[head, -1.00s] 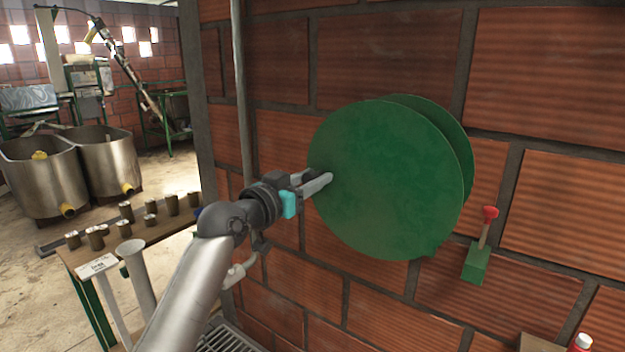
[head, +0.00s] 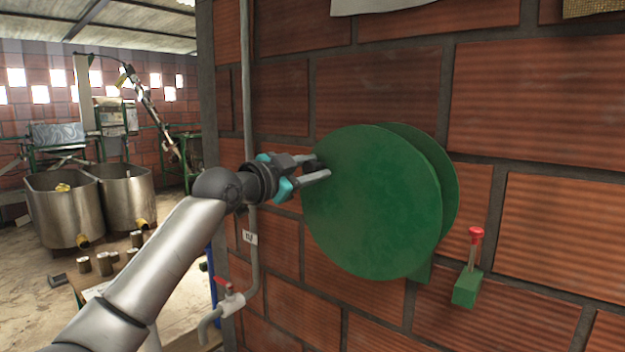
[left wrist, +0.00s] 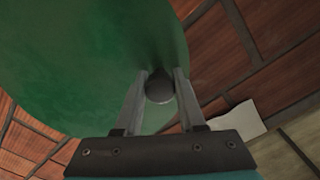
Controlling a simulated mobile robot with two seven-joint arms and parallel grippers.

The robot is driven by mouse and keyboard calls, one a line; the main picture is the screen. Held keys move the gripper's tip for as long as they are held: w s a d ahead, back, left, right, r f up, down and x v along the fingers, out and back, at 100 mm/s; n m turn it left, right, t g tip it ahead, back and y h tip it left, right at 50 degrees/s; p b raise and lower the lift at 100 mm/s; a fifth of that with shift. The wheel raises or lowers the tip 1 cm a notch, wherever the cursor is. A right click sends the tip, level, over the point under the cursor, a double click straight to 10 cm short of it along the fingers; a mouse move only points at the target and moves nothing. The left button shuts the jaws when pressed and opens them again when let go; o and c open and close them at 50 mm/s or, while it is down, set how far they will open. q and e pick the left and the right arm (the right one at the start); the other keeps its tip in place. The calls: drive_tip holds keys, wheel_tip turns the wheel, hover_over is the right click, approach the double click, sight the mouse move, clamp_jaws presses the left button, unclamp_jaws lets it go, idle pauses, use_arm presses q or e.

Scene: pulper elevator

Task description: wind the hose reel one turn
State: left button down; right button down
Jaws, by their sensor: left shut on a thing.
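The hose reel (head: 385,215) is a green double disc mounted on the brick wall; no hose shows on it. Its front disc also fills the left part of the left wrist view (left wrist: 70,60). My left gripper (head: 322,168) is at the upper left of the disc's face. In the left wrist view, its two fingers (left wrist: 160,88) are shut on a dark round handle (left wrist: 160,90) that stands out from the disc near its rim. In the head view the fingers mostly hide this handle. My right gripper is in neither view.
A green lever box with a red knob (head: 475,237) is on the wall right of the reel. A pipe with a red-handled valve (head: 230,297) runs down at the left. A table with several cans (head: 104,264) and steel tanks (head: 65,210) stand farther left.

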sight(363, 147)
use_arm(q)
drive_tip(key=r+m+p, duration=0.1)
drive_tip(key=s+d+r+m+p, duration=0.1)
drive_tip(key=d+r+m, duration=0.1)
drive_tip(key=m, duration=0.1)
drive_tip(key=shift+s+d+p, duration=0.1)
drive_tip(key=shift+s+p, duration=0.2)
drive_tip(key=shift+p, duration=0.1)
drive_tip(key=d+m+p, duration=0.1)
drive_tip(key=s+r+m+p, duration=0.1)
drive_tip(key=shift+s+d+r+m, duration=0.1)
drive_tip(key=shift+s+d+m, duration=0.05)
drive_tip(key=shift+d+m, duration=0.2)
drive_tip(key=shift+s+d+r+m+p, duration=0.15)
drive_tip(key=shift+s+d+m+p, duration=0.25)
drive_tip(key=shift+d+m+p, duration=0.2)
drive_tip(key=shift+s+d+r+m+p, duration=0.1)
drive_tip(key=shift+s+d+m+p, duration=0.3)
drive_tip(key=shift+m+p, duration=0.2)
drive_tip(key=shift+s+d+f+m+p, duration=0.1)
drive_tip(key=shift+s+d+m+p, duration=0.25)
drive_tip(key=shift+d+m, duration=0.35)
drive_tip(key=shift+a, duration=0.1)
drive_tip(key=c, duration=0.5)
unclamp_jaws()
